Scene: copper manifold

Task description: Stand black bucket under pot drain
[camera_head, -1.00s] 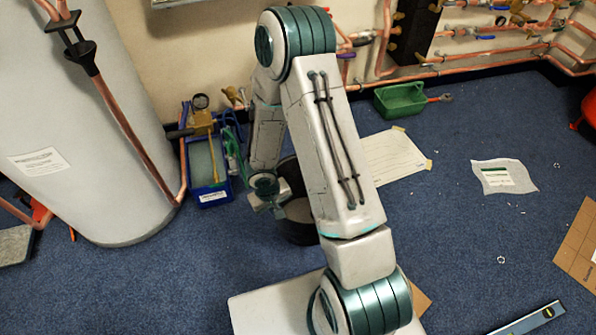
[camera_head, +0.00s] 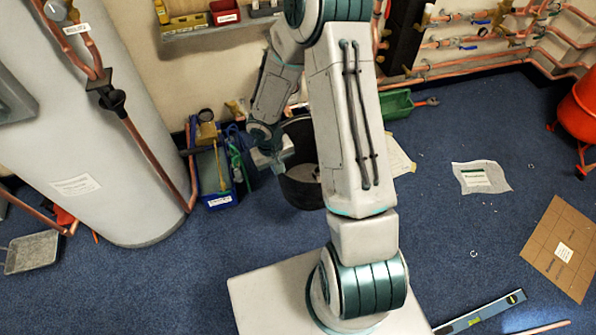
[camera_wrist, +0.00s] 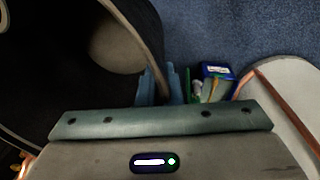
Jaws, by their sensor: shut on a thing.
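The black bucket (camera_head: 298,188) is upright in the head view, partly hidden behind my arm. A pale patch shows inside it. My gripper (camera_head: 274,160) is at the bucket's left side, shut on its wall. In the wrist view the bucket (camera_wrist: 148,38) fills the upper left, and the blue-grey fingers (camera_wrist: 155,88) are closed at its wall. I cannot tell whether the bucket's base touches the floor. I cannot pick out the pot drain for sure; my arm covers part of the pipework by the back wall.
A blue tray (camera_head: 219,201) with a pump stands just left of the bucket, beside a large grey cylinder (camera_head: 100,150). A green scoop (camera_head: 396,104) lies by the back wall pipes (camera_head: 470,66). Paper (camera_head: 482,177), cardboard (camera_head: 562,248) and a level (camera_head: 480,315) lie right.

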